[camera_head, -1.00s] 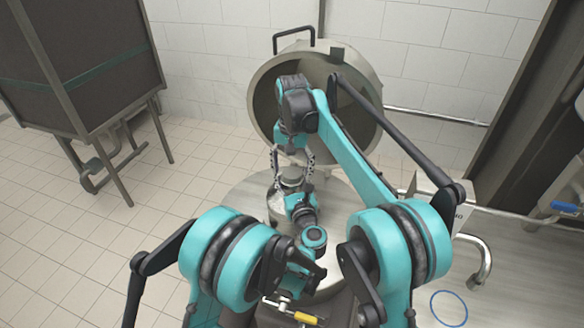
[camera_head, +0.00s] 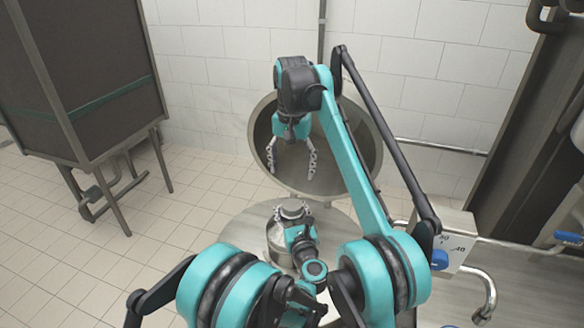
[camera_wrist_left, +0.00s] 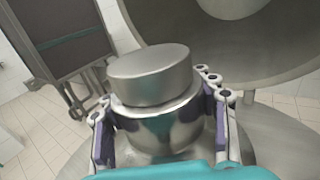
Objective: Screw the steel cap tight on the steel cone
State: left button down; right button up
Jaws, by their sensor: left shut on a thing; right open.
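The steel cap (camera_head: 292,207) sits level on top of the steel cone (camera_head: 276,240). In the left wrist view the cap (camera_wrist_left: 150,72) is a wide, flat disc on the rounded neck of the cone (camera_wrist_left: 160,132), with a thin dark line between them. My left gripper (camera_wrist_left: 162,112) is shut on the cone below the cap, one finger on each side; it is the lower one in the head view (camera_head: 292,222). My right gripper (camera_head: 292,168) is open and empty, pointing down above the cap and clear of it. The cap's thread is hidden.
A big round steel lid (camera_head: 345,165) stands tilted open behind the round steel surface (camera_head: 240,232) under the cone. A control box with a blue knob (camera_head: 440,259) and a curved tap (camera_head: 486,290) are at the right. A dark cabinet (camera_head: 90,80) stands at the left.

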aim_at(295, 224)
pick_arm(q)
jog(key=shift+c, duration=2.1)
grip_release()
jog(key=v, duration=1.2)
jog(key=shift+f, duration=0.1)
